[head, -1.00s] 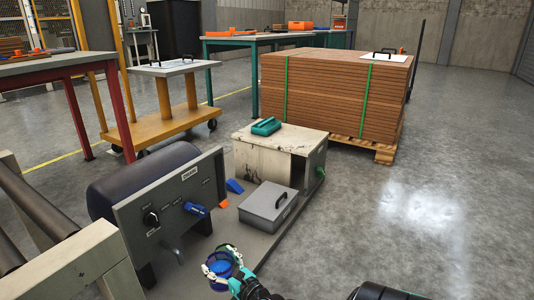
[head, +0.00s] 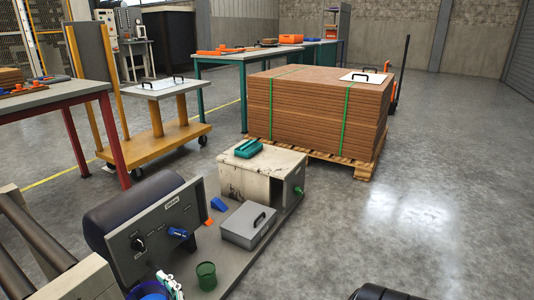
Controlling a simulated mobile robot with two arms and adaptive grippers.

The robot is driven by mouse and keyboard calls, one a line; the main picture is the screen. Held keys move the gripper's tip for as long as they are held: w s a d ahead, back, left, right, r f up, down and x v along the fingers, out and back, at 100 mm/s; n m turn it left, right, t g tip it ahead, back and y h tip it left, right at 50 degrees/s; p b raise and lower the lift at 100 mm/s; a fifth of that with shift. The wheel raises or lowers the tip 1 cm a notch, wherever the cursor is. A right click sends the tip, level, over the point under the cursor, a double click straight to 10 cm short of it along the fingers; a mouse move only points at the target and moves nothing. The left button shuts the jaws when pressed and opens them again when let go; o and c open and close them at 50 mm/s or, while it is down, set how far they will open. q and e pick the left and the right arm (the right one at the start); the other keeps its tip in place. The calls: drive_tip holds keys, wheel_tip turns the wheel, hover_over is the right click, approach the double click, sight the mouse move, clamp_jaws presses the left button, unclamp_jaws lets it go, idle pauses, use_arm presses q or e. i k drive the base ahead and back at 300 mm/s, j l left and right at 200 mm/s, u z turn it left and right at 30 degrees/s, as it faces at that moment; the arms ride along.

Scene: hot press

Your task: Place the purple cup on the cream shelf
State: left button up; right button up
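A blue-purple cup (head: 146,291) is at the bottom left of the head view, cut off by the frame edge. My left gripper (head: 166,285), with white fingers, is at the cup's right side and appears shut on it. The gripper's far finger and most of the arm are out of view. A cream box-like unit (head: 235,179) with worn paint stands on the grey platform; it may be the cream shelf. A teal object (head: 248,148) lies on its top.
A green cup (head: 206,277) and a grey lidded box (head: 248,226) stand on the platform. A grey control panel (head: 155,235) with a dark roller is at left. Stacked brown boards (head: 310,110) on a pallet are behind. The floor at right is clear.

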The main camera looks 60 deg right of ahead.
sight(263, 156)
drive_tip(key=i+l, duration=0.15)
drive_tip(key=l, duration=0.35)
drive_tip(key=i+l+z, duration=0.1)
drive_tip(key=l, duration=0.4)
drive_tip(key=i+l+z, duration=0.1)
drive_tip(key=i+l, duration=0.2)
drive_tip(key=l, duration=0.15)
drive_tip(key=i+l, duration=0.2)
drive_tip(key=l, duration=0.25)
drive_tip(key=i+l+z, duration=0.1)
drive_tip(key=l, duration=0.4)
drive_tip(key=i+l, duration=0.3)
drive_tip(key=l, duration=0.15)
drive_tip(key=i+l+z, duration=0.1)
drive_tip(key=l, duration=0.35)
drive_tip(key=i+l, duration=0.35)
drive_tip(key=l+z, duration=0.05)
